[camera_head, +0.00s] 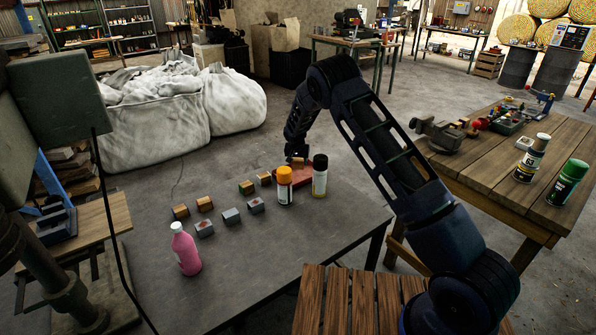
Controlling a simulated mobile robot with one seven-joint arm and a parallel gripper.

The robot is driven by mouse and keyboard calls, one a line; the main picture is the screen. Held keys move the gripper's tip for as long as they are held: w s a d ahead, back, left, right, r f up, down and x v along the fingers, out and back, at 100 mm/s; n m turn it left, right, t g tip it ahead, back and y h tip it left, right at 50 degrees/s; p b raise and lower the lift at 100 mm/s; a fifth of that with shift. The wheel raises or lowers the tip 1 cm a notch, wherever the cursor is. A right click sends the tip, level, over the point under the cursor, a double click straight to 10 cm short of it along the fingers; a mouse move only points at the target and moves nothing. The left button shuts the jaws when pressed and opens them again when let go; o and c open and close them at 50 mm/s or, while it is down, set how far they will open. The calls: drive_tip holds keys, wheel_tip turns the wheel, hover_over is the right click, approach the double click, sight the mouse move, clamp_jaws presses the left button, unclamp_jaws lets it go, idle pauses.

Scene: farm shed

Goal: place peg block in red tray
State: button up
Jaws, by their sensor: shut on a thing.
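The red tray (308,174) lies near the far right edge of the grey table, partly hidden behind an orange-capped can and a black-capped can. My gripper (297,157) points down over the tray's far left part. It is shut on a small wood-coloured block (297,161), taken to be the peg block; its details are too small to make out. I cannot tell whether the block touches the tray.
Close by the tray stand the orange-capped can (285,188) and the black-capped can (320,177). Grey blocks (231,216) and a pink bottle (185,249) stand farther left. The grey table's (290,260) near part is clear. A wooden workbench (480,180) is at right.

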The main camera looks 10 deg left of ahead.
sight(298, 176)
drive_tip(key=shift+f, duration=2.65)
drive_tip(key=shift+f, duration=0.1)
drive_tip(key=o, duration=1)
